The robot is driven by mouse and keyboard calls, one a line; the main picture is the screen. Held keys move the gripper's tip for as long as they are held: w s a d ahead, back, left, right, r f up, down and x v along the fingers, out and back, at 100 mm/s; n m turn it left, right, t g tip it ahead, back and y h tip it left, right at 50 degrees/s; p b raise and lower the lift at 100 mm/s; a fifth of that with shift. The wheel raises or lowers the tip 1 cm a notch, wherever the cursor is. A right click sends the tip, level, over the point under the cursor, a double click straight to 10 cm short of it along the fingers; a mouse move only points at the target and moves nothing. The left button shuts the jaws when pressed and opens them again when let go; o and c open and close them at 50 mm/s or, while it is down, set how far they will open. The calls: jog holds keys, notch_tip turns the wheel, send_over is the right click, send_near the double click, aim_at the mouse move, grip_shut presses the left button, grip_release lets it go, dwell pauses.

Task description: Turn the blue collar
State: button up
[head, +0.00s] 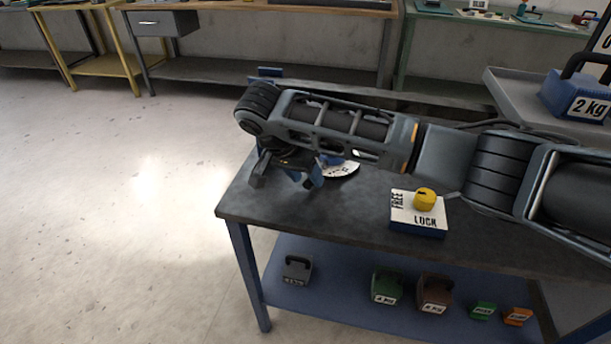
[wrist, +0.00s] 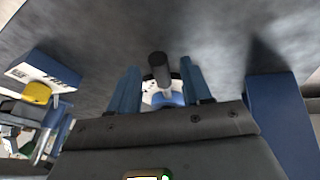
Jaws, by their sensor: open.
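The blue collar (wrist: 168,99) shows in part in the wrist view, between my gripper's fingers, with a white scale plate around it and a dark upright cylinder (wrist: 159,70) in front. In the head view a bit of blue (head: 331,159) and the white marked plate (head: 342,170) show behind my gripper. My gripper (head: 286,181) is open over the table's left part, fingers pointing down. In the wrist view its two blue fingers (wrist: 160,88) stand apart on either side of the collar. Whether they touch it, I cannot tell; my arm hides much of it.
A block marked FREE and LOCK with a yellow knob (head: 425,199) stands on the dark table (head: 300,212), right of my gripper. Several weights, one of them green (head: 387,287), sit on the lower shelf. A blue 2 kg weight (head: 580,95) stands on a grey surface at right. Floor at left is clear.

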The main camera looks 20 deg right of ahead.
jog(key=shift+d+f, duration=0.15)
jog(key=shift+f, duration=0.15)
jog(key=shift+c, duration=0.5)
grip_shut()
